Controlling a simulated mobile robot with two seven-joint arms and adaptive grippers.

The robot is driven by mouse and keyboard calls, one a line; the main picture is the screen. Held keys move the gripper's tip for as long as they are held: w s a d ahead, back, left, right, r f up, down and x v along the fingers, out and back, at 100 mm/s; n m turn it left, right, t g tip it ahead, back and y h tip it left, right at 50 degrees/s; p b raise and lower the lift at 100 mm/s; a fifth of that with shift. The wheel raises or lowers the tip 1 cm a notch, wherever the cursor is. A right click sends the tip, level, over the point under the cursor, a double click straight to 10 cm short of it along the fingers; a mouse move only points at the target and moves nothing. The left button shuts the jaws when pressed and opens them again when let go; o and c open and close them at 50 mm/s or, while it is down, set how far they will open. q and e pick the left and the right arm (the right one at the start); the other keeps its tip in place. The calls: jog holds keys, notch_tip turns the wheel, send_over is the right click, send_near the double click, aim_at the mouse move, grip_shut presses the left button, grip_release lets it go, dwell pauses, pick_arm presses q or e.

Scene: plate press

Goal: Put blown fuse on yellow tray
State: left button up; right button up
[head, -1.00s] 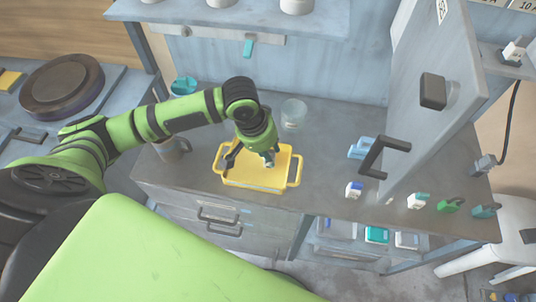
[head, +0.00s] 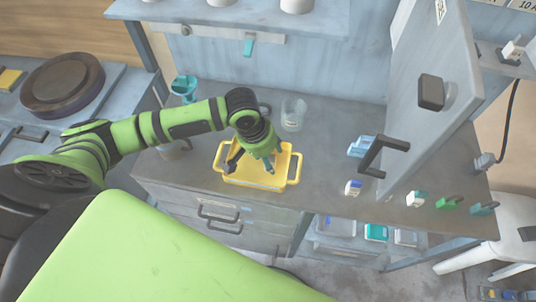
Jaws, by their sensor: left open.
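The yellow tray (head: 262,184) with two side handles sits on the grey counter. My left gripper (head: 258,163) is open above the tray, its fingers spread over the tray's inside. A small pale bluish piece (head: 270,170) shows in the tray near the fingers; it may be the fuse, but it is too small and partly covered to be sure. Small fuse-like blocks stand along the counter at the right: a white and blue one (head: 353,188), a white and teal one (head: 417,199), a green one (head: 449,203) and a teal one (head: 484,209). My right gripper is not in view.
A tall grey panel door (head: 430,110) with a black handle (head: 382,155) stands open at the right. A clear glass (head: 293,114) and a teal cup (head: 184,87) stand behind the tray. A metal mug is partly hidden behind my arm. Counter between tray and door is clear.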

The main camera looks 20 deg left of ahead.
pick_arm(q)
jog(key=v, duration=1.2)
jog(key=shift+b, duration=0.3)
